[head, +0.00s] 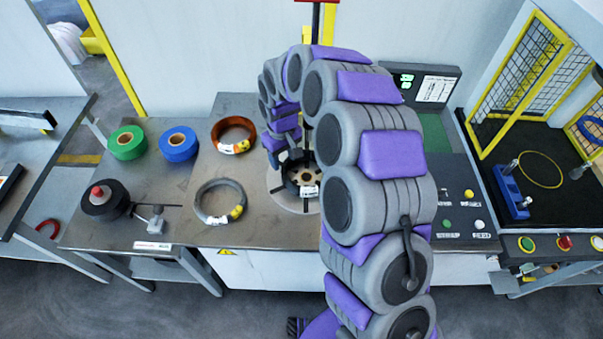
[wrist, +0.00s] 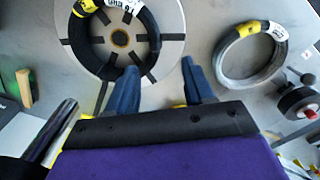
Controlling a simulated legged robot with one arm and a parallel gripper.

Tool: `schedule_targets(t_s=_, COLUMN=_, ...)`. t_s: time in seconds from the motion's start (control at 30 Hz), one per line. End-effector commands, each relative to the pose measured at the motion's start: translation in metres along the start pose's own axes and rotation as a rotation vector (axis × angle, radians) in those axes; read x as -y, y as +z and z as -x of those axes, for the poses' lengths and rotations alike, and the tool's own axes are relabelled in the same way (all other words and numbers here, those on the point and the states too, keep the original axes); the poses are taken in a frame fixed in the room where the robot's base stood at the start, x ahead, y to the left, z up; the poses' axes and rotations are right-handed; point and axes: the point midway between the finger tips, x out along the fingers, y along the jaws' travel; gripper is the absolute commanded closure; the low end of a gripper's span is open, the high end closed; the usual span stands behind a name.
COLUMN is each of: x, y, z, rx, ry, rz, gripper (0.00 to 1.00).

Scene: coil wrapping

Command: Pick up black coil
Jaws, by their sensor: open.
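The black coil (head: 294,179) lies on a round pale turntable (head: 276,191) in the middle of the bench. In the wrist view the coil (wrist: 153,45) is a black ring with a white label and yellow tape, around the turntable's hub. My gripper (wrist: 159,67) is open and empty, pointing down over the near side of the turntable. In the wrist view its left finger overlaps the coil's near rim, and its right finger is outside the ring near the turntable's edge. The coil's right rim shows between them. I cannot tell the height gap. My arm partly hides the coil in the head view.
A grey coil (head: 201,205) lies left of the turntable, with a copper coil (head: 218,132) behind it. Green (head: 127,141) and blue (head: 178,144) tape rolls and a black spool (head: 105,205) stand further left. A control panel (head: 465,205) is at the right.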

Motion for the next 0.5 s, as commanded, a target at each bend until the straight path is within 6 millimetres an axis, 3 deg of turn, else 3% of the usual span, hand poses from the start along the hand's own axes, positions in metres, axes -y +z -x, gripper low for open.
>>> schedule_targets(t_s=0.3, x=0.005, y=-0.003, z=-0.068, rx=0.014, ry=0.004, rz=-0.004, gripper=0.48)
schedule_targets(t_s=0.5, x=0.009, y=-0.005, z=-0.083, rx=0.011, ry=0.009, rz=-0.001, gripper=0.48)
